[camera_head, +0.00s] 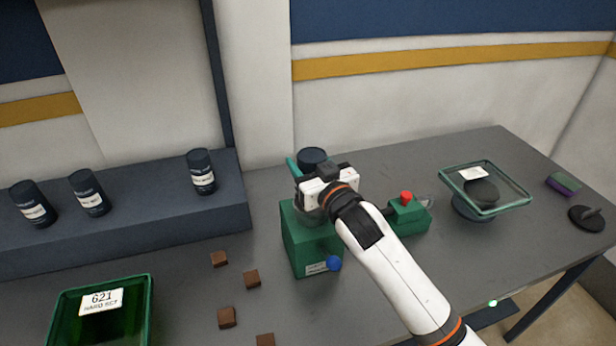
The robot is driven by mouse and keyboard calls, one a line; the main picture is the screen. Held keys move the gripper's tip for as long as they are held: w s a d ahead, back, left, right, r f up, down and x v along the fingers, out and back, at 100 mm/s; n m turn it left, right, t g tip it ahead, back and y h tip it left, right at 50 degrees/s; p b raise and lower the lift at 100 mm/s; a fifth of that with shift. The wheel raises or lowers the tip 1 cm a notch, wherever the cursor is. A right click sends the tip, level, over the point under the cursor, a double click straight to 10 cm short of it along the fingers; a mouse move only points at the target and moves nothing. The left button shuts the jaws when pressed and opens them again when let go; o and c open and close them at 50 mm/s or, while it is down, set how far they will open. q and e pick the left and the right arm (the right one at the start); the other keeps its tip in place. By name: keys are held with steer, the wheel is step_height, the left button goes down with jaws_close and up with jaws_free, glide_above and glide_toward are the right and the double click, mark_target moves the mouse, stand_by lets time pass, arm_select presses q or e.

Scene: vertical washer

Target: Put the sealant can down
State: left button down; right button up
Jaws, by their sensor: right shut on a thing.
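My right gripper (325,182) is seen from above and behind, over the green machine (308,250) in the middle of the table. It is shut on a dark can (312,157), taken to be the sealant can, whose round dark top shows just beyond the gripper. The fingers and the can's lower part are hidden by the gripper body, so I cannot tell whether the can touches anything beneath it. Three similar dark cans with white labels stand on the raised dark shelf (150,215) at left: a left one (33,204), a middle one (89,192) and a right one (202,172). My left gripper is out of view.
A green tray labelled 621 (60,310) sits at front left. Several brown blocks (251,278) lie near it. A red button (406,197) tops a green box. A glass-like tray (486,209) stands on a round base at right. A sponge (563,184) and a dark disc (586,217) lie beyond.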

step_height(320, 180, down, 4)
steer(key=shift+w+a+r+p, duration=0.1)
steer(key=shift+r+p, duration=0.05)
steer(key=shift+p, duration=0.15)
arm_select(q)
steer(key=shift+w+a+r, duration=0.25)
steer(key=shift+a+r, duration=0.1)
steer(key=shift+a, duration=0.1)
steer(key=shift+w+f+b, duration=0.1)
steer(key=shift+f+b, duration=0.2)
arm_select(e)
steer(key=shift+f, duration=0.55)
steer(key=o, duration=1.3)
steer(key=shift+c, duration=0.2)
